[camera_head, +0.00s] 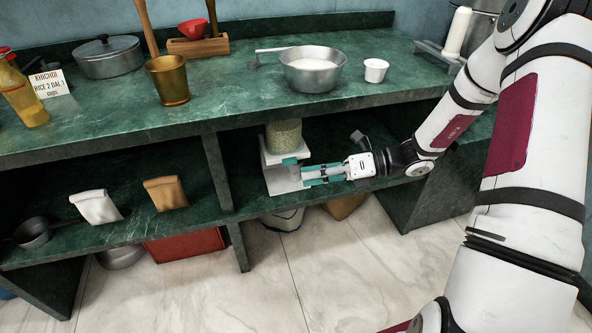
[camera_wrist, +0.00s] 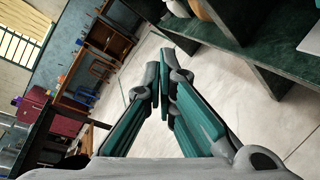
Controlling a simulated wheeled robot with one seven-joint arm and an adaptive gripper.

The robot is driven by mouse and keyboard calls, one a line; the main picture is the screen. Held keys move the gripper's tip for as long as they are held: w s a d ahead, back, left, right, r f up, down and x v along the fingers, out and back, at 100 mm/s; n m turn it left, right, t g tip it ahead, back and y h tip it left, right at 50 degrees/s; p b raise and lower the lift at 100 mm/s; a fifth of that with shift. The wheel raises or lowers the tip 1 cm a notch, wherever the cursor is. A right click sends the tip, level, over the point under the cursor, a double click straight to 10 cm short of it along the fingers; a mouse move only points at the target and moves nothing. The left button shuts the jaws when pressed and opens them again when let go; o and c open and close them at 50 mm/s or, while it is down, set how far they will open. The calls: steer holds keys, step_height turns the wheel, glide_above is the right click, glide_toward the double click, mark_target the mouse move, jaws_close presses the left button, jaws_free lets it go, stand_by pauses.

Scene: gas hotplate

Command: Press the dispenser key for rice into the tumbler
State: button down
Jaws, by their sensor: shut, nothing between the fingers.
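The dispenser (camera_head: 268,156) stands on the lower shelf under the counter in the head view. It has a white body and a clear container of pale greenish grain (camera_head: 284,136) on top. A small teal piece, seemingly the key (camera_head: 290,161), shows at its front. A greyish cup-like shape, possibly the tumbler (camera_head: 294,173), is below it, partly hidden and hard to make out. My gripper (camera_head: 306,175) reaches in from the right, its teal fingers right by the dispenser's front; I cannot tell whether they touch. In the wrist view my gripper (camera_wrist: 165,80) is shut and empty.
The counter (camera_head: 215,105) overhangs the dispenser closely. On it stand a brass vessel (camera_head: 168,80), a metal bowl (camera_head: 313,70) and a white cup (camera_head: 376,70). An upright divider (camera_head: 216,172) stands left of the dispenser. The floor (camera_head: 290,270) in front is clear.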

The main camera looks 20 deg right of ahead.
mark_target(290, 162)
steer(key=w+d+f+m+t+h, duration=0.1)
steer(key=w+d+f+m+t, duration=0.1)
steer(key=d+f+m+t, duration=0.2)
steer(key=w+d+f+m+t+h, duration=0.1)
steer(key=w+d+f+m+t, duration=0.2)
steer(key=f+m, duration=0.6)
steer(key=shift+w+d+m+t, duration=0.15)
steer(key=shift+d+m+t, duration=0.4)
steer(key=shift+t, duration=0.35)
steer(key=shift+w+a, duration=0.1)
steer(key=shift+a, duration=0.1)
steer(key=w+d+b+x, duration=0.2)
steer(key=b+x, duration=0.3)
steer(key=x, duration=0.7)
steer(key=shift+w+a, duration=0.2)
